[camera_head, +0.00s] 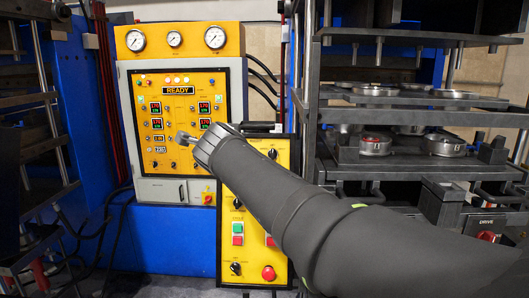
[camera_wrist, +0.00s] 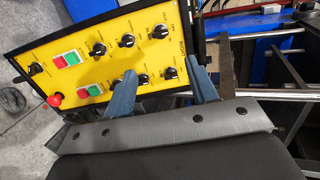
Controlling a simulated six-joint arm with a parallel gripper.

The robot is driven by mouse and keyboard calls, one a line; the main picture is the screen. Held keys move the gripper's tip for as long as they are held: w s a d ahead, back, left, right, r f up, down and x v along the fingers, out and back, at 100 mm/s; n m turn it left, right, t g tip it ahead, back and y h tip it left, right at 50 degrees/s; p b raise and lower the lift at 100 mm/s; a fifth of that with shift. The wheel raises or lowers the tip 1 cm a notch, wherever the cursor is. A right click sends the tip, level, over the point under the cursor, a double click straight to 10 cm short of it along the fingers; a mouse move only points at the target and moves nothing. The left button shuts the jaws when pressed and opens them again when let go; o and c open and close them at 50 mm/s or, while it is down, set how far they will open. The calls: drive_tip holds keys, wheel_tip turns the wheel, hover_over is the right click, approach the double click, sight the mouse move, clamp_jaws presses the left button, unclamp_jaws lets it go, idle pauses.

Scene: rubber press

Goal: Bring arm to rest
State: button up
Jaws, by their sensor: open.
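My gripper (camera_head: 184,138) is at the end of my dark grey arm, which reaches in from the lower right of the head view. It is in front of the yellow control panel with the READY display (camera_head: 178,90). In the wrist view my gripper (camera_wrist: 164,84) shows two blue-grey fingers set apart with nothing between them. The yellow button box (camera_head: 240,235) is below and behind my arm, which hides part of it. In the wrist view the button box (camera_wrist: 70,60) is beyond the fingers, with its knobs and coloured buttons facing me.
A press with stacked plates (camera_head: 420,100) and round metal moulds (camera_head: 375,145) stands at the right. Another machine with a blue side (camera_head: 65,90) is at the left. Black cables (camera_head: 108,215) hang near the floor. Pressure gauges (camera_head: 175,39) top the panel.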

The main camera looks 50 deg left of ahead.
drive_tip(key=shift+v, duration=0.85)
drive_tip(key=x, duration=1.7)
drive_tip(key=shift+w+a, duration=0.1)
drive_tip(key=shift+w, duration=0.05)
drive_tip(key=shift+w+a+f, duration=0.1)
drive_tip(key=shift+f, duration=0.1)
drive_tip(key=shift+r+m, duration=0.15)
drive_tip(key=shift+m, duration=0.45)
drive_tip(key=m, duration=0.3)
drive_tip(key=shift+m, duration=0.4)
drive_tip(key=m, duration=0.4)
drive_tip(key=shift+t, duration=0.4)
drive_tip(key=shift+v, duration=0.85)
idle(0.5)
